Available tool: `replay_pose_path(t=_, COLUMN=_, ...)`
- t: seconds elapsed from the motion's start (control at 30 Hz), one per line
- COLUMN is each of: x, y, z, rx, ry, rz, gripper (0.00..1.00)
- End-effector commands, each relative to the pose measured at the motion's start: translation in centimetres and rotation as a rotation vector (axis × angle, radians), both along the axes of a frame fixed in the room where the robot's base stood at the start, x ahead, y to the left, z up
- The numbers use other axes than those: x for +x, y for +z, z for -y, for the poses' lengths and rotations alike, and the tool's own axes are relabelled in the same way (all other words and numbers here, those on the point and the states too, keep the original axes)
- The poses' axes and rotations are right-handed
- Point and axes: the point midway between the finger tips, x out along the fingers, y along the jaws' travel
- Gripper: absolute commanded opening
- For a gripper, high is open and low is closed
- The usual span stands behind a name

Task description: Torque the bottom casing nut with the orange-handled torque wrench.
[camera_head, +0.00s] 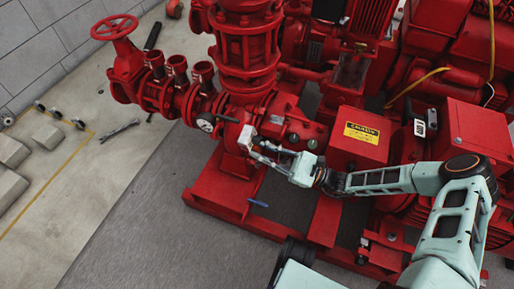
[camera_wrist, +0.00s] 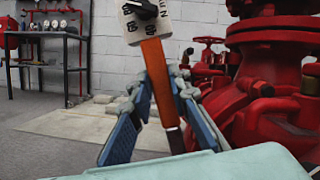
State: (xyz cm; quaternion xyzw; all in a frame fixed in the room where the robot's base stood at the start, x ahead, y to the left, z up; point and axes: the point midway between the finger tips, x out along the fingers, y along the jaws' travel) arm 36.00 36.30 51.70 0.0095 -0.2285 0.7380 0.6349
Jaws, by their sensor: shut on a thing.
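The torque wrench has an orange handle (camera_wrist: 155,60) and a pale head with a numbered dial and dark knob (camera_wrist: 140,14). In the wrist view it stands slightly tilted between the blue-padded fingers of my gripper (camera_wrist: 163,90), which is shut on the handle. In the head view my gripper (camera_head: 267,152) is in front of the red pump casing (camera_head: 283,117), with the wrench's pale head (camera_head: 246,137) at the casing's left side. I cannot make out the bottom casing nut, nor whether the wrench touches anything.
A red valve line with a handwheel (camera_head: 116,32) and a gauge (camera_head: 206,122) extends left of the casing. A red box with a yellow caution label (camera_head: 362,133) stands close right of my gripper. A blue-handled item (camera_head: 258,203) lies by the base frame. The grey floor at lower left is clear.

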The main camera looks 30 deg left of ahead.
Motion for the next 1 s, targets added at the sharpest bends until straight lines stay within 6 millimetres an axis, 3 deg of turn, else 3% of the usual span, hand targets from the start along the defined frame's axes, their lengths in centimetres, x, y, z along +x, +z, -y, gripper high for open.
replay_pose_path(t=0.7, x=0.3, y=0.3, z=3.3, rx=0.006, ry=0.002, rz=0.0, gripper=0.0)
replay_pose_path(t=1.0, x=0.3, y=0.3, z=3.5, rx=0.007, ry=0.002, rz=0.0, gripper=0.0)
